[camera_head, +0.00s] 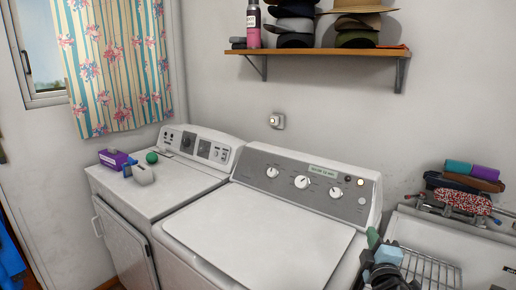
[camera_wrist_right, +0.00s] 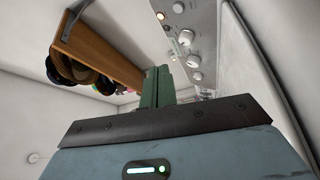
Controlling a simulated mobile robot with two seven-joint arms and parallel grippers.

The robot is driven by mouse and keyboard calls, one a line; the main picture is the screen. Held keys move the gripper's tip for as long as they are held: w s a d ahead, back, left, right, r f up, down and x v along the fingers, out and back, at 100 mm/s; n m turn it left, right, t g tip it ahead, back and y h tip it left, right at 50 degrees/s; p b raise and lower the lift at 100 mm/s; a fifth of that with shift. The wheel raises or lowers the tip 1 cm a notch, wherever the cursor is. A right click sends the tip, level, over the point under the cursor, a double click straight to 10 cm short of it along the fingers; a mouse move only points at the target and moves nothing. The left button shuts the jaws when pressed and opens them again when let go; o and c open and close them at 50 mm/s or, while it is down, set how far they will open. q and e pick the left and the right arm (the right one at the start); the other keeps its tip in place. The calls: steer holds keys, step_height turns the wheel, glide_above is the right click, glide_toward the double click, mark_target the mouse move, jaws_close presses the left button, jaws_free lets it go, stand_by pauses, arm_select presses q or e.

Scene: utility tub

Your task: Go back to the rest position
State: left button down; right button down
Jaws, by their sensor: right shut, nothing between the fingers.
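My right gripper (camera_head: 373,237) shows at the lower right of the head view, near the front right of the washing machine. Its green fingers are shut with nothing between them. In the right wrist view the fingers (camera_wrist_right: 158,84) stand side by side, pointing toward the wall shelf and the control panel. My left gripper is not in view.
A washer (camera_head: 265,240) stands in the middle, a second machine (camera_head: 175,190) to its left. On that are a purple box (camera_head: 113,159) and a green ball (camera_head: 152,157). A wire rack (camera_head: 430,268) and tub (camera_head: 485,250) lie right. A shelf (camera_head: 325,51) holds hats.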

steer(key=s+a+f+m+g+y, duration=0.1)
steer(key=s+f, duration=0.3)
steer(key=f, duration=0.3)
steer(key=s+a+f+m+g, duration=0.1)
steer(key=s+f+m+g, duration=0.15)
steer(key=f, duration=0.35)
steer(key=s+a+f+m+g+y, duration=0.1)
steer(key=s+a+f+m+g, duration=0.1)
steer(key=s+f, duration=0.4)
steer(key=s+a+f+m+g+y, duration=0.1)
steer(key=s+f, duration=0.5)
steer(key=s, duration=1)
steer(key=s+a+f+m+g+y, duration=0.1)
steer(key=s+a+f+m+g, duration=0.2)
steer(key=s+f, duration=0.4)
steer(key=s+a+m, duration=0.1)
steer(key=s+m, duration=0.1)
steer(key=s, duration=0.2)
steer(key=shift+s+m+y, duration=0.15)
steer(key=shift+m+y, duration=0.15)
steer(key=shift+m, duration=0.05)
